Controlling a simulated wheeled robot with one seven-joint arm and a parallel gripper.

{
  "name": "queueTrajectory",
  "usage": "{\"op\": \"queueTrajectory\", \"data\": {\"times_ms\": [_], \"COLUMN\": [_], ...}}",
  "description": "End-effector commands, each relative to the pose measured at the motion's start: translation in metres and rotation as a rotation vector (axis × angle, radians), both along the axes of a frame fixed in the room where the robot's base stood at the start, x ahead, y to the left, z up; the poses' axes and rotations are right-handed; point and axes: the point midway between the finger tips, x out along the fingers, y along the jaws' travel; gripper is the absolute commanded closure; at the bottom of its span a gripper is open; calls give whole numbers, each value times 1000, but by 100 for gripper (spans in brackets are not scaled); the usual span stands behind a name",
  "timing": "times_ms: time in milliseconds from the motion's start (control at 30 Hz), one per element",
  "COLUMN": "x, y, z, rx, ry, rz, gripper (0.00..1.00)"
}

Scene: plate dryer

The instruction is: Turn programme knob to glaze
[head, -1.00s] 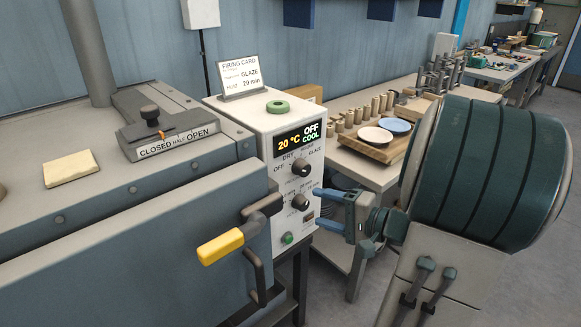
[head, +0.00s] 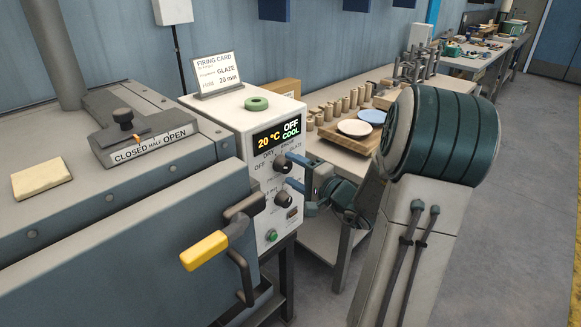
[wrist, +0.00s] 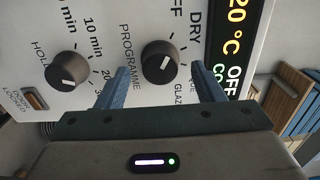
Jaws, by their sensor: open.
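The programme knob (head: 282,165) is a dark round knob on the white control box, with OFF, DRY and GLAZE marked around it. In the wrist view the programme knob (wrist: 160,60) has a short white line on its face; its exact mark is hard to read. The display (head: 278,135) reads 20 °C, OFF and COOL. My gripper (head: 289,171) is open in front of the box. In the wrist view its blue fingers (wrist: 160,75) stand on either side of the programme knob, with gaps; contact is not visible.
The hold knob (head: 283,199) is just below the programme knob, with a green button (head: 271,236) lower down. The yellow door handle (head: 205,250) sticks out at the left. A firing card (head: 216,75) reading GLAZE, 20 min stands on the box. A bench with plates (head: 354,128) stands behind.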

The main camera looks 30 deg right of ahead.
Motion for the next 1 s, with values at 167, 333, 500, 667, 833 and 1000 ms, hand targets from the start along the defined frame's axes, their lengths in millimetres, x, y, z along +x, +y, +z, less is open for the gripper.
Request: {"op": "queueTrajectory", "data": {"times_ms": [167, 333, 500, 667, 833, 1000], "x": [12, 14, 14, 14, 14, 14], "y": [5, 5, 5, 5, 5, 6], "z": [0, 0, 0, 0, 0, 0], "rx": [1, 1, 1, 0, 5, 39], "ry": [0, 0, 0, 0, 2, 14], "rz": [0, -1, -1, 0, 0, 1], "gripper": [38, 38, 49, 83, 83, 83]}}
